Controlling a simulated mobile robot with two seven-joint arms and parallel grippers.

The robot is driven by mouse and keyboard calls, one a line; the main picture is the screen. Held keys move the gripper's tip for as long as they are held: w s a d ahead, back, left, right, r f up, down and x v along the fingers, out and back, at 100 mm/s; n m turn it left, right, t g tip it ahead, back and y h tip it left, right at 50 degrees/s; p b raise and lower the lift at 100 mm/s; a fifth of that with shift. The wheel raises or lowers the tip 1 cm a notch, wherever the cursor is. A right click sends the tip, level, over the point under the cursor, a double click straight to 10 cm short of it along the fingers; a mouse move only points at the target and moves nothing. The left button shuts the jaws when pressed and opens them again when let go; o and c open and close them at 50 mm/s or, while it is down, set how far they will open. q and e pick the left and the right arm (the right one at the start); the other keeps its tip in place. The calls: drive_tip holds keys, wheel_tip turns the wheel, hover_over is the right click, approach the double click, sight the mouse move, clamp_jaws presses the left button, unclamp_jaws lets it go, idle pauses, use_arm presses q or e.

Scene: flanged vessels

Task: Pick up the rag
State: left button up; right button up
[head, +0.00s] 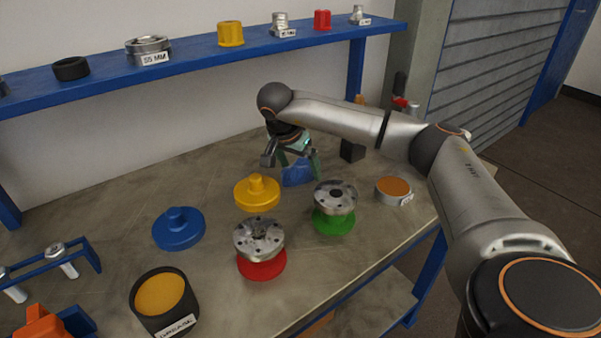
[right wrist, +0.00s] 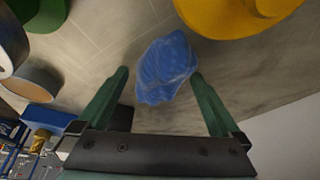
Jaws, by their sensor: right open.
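The rag (head: 297,173) is a crumpled blue cloth lying on the workbench, behind the yellow flanged lid and the green-based vessel. In the right wrist view the rag (right wrist: 166,68) shows between and just beyond my fingertips. My right gripper (head: 300,158) has green fingers, is open and hangs over the rag, hiding part of it in the head view. In the right wrist view the right gripper (right wrist: 160,75) has its fingers spread on either side of the rag; I cannot tell whether they touch it. My left gripper is not in view.
The yellow lid (head: 257,191) and a metal flange on a green base (head: 334,208) stand close in front of the rag. An orange-topped tin (head: 393,190) is to the right. A blue shelf (head: 190,62) with several parts runs behind. A blue lid (head: 179,229) lies left.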

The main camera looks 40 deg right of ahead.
drive_tip(key=shift+c, duration=0.2)
drive_tip(key=c, duration=1.3)
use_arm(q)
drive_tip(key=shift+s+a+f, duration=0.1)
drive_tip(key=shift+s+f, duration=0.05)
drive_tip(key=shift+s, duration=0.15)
